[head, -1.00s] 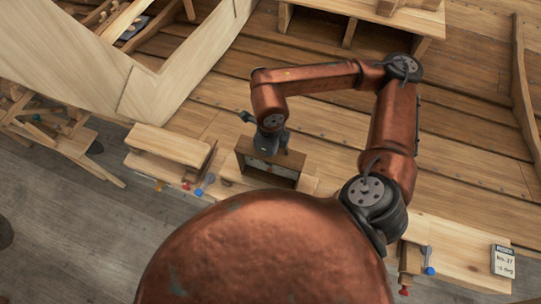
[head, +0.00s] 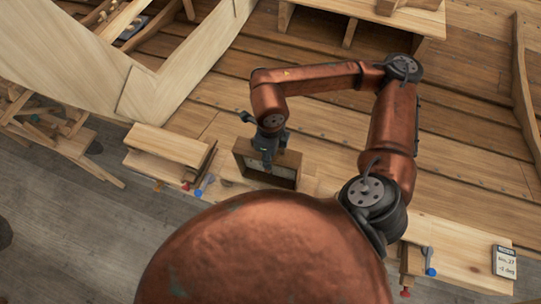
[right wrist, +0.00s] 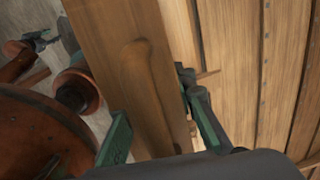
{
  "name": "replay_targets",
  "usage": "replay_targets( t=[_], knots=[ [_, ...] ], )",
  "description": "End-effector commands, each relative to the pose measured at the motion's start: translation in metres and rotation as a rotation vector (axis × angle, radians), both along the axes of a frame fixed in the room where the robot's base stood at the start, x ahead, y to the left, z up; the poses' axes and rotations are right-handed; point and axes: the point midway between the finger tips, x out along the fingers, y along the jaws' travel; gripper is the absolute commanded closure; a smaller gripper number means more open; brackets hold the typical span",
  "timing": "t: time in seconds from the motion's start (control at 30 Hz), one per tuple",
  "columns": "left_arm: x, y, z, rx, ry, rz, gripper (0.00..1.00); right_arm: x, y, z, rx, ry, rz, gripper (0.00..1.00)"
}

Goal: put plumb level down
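The plumb level appears to be the open-faced wooden box frame (head: 290,172) at the edge of the planking in the head view; its inside looks pale grey. My right gripper (head: 267,158) is at its upper board, with dark fingers overlapping the box. In the right wrist view a wooden board with a rounded carved shape (right wrist: 140,75) lies between the two green-padded fingers of my right gripper (right wrist: 160,125). Whether both pads press on the wood I cannot tell. The box's underside is hidden. My left gripper does not show clearly in either view.
A pale wooden block (head: 168,146) stands left of the box, with blue and red clamp handles (head: 203,187) by it. Hull planking (head: 330,130) lies behind.

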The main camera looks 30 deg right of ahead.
Motion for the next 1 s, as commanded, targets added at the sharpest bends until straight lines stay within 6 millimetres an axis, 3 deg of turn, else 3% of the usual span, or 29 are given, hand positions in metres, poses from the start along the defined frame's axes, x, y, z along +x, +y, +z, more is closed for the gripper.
replay_targets(
  t=[0.07,0.6,0.8,1.0],
  knots=[
    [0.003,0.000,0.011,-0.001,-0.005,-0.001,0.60,0.000,0.000,0.008,0.000,0.000,0.000,0.76],
    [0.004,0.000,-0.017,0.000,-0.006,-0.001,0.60,0.002,0.001,0.110,0.001,-0.004,0.000,0.76],
    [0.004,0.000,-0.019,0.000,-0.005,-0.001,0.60,0.001,0.000,0.124,0.000,-0.001,0.001,0.76],
    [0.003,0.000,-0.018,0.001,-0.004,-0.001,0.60,0.000,0.000,0.126,0.000,0.000,0.001,0.76]
  ],
)
